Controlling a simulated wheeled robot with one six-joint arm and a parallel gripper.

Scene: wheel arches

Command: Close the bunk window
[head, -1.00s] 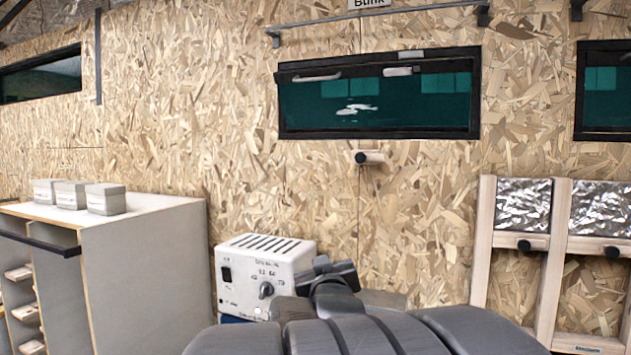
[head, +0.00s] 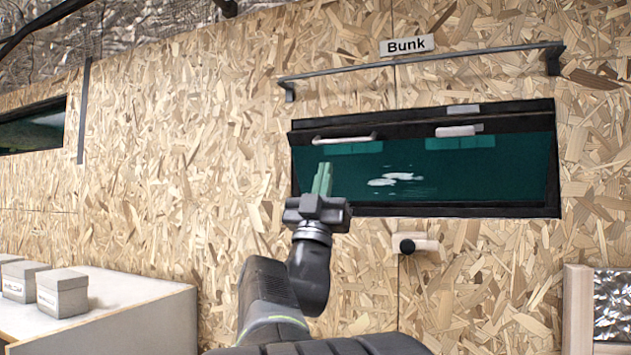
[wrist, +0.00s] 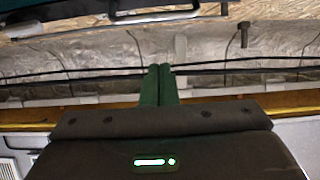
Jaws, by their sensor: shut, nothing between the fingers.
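The bunk window (head: 425,185) is a wide dark-framed teal pane under a "Bunk" sign (head: 406,45). Its upper edge appears tipped out of the frame, with a dark gap above it. Two pale handles sit along its top rail, a left one (head: 345,139) and a right one (head: 455,131). My gripper (head: 323,168) points up in front of the pane's left part, its green fingertips below the left handle. The fingers are together and empty. In the wrist view, the shut fingers (wrist: 160,70) are in the lower middle, and a handle-like bar (wrist: 152,15) crosses the top edge.
A dark rail (head: 420,60) runs along the wall above the window. A white-topped cabinet (head: 130,295) with small boxes (head: 62,290) is at lower left. Another window (head: 35,130) is at far left.

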